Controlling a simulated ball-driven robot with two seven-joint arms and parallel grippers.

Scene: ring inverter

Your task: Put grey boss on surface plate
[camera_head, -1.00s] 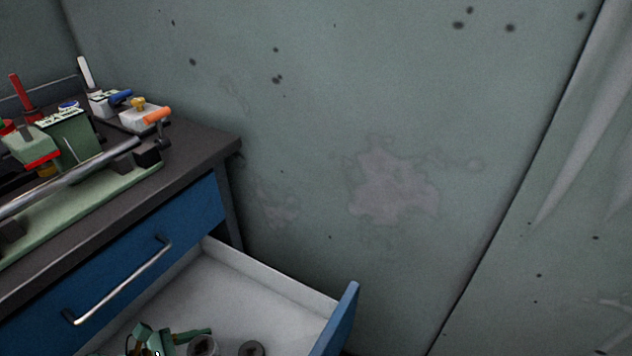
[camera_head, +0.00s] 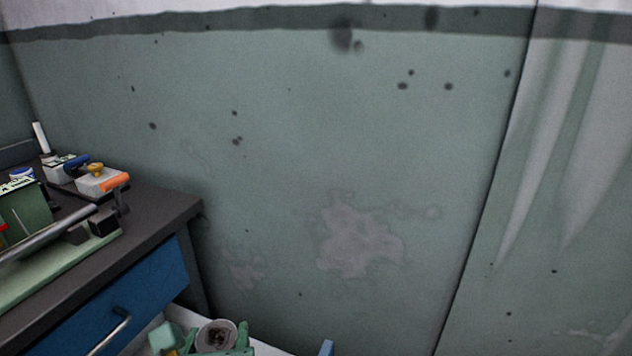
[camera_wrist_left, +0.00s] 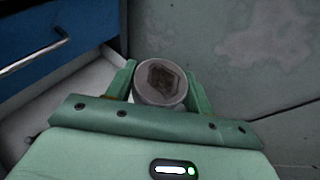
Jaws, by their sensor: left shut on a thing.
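The grey boss (camera_head: 217,335) is a short grey cylinder with a dark recess in its end. My left gripper (camera_head: 210,343), with green fingers, is shut on it at the bottom of the head view, above the open drawer. In the left wrist view the boss (camera_wrist_left: 160,82) sits between the two fingertips (camera_wrist_left: 160,88), its recessed end facing the camera. I cannot make out the surface plate in these frames. My right gripper is not in view.
A dark bench (camera_head: 160,205) with blue drawer fronts (camera_head: 130,300) stands at left. It carries a green machine with a long bar (camera_head: 55,235) and small blocks with blue and orange handles (camera_head: 98,182). The open drawer (camera_wrist_left: 75,95) has pale walls. A stained wall (camera_head: 350,130) stands behind.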

